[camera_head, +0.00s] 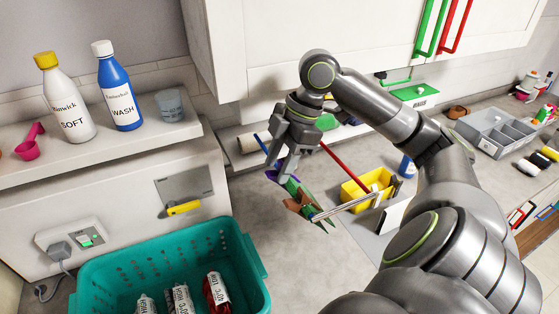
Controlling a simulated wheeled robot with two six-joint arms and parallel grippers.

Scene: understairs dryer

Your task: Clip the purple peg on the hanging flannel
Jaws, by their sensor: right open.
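My right gripper (281,170) points downward, with its jaws open, just above a small cluster of coloured pieces at the end of a thin metal rail (345,206). A purple piece (289,187), which looks like the purple peg, lies close below the fingertips. I cannot tell whether they touch it. Green and brown pieces sit beside and below it. Which of these is the hanging flannel I cannot make out, as the gripper and the overlap hide part of it. My left gripper is not in view.
A yellow bin (357,195) stands behind the rail. A teal basket (251,257) holding several labelled packs is at the lower left. A white bottle (68,105) and a blue bottle (120,90) stand on the left ledge. A grey divided tray (491,131) is at right.

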